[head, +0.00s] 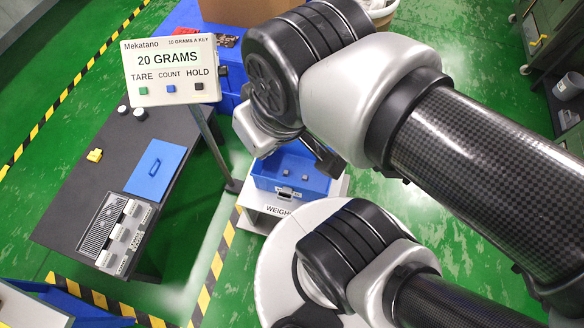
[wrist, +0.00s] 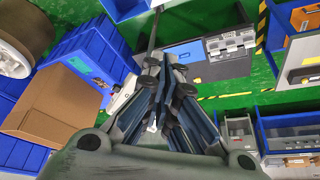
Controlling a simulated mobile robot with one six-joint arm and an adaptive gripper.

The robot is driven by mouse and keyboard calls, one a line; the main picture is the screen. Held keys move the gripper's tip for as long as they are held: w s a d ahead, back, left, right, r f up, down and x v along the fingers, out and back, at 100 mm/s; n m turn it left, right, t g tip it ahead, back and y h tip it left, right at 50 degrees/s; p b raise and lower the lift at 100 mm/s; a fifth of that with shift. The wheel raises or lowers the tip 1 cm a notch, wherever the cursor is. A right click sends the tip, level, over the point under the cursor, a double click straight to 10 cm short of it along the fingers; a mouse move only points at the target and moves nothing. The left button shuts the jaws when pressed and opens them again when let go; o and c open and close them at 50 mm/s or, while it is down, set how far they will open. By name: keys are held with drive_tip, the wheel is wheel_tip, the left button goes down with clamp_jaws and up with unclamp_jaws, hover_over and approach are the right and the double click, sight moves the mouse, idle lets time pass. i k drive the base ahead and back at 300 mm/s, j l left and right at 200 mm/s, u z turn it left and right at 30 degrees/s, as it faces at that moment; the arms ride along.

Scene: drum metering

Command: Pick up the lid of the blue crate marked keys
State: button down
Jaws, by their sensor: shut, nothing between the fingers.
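The lid (head: 155,168) is a flat blue panel with a small dark handle. It lies on the dark table at the left of the head view and also shows in the wrist view (wrist: 186,51). The open blue crate (head: 300,178) stands on a white weighing stand, with small grey pieces inside and a pale label on its front. My gripper (wrist: 166,68) is shut and empty, well apart from the lid. In the head view, my arm hides most of it, above the crate.
A display on a post (head: 165,68) reads 20 GRAMS. On the table are a grey slotted unit (head: 118,232), a yellow block (head: 95,155) and small round pieces (head: 139,113). A cardboard box (wrist: 52,105) and blue bins are nearby. Green floor lies around the table.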

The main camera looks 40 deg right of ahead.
sight(151, 178)
drive_tip(key=i+j, duration=1.15)
drive_tip(key=j+u, duration=0.05)
drive_tip(key=j, duration=0.05)
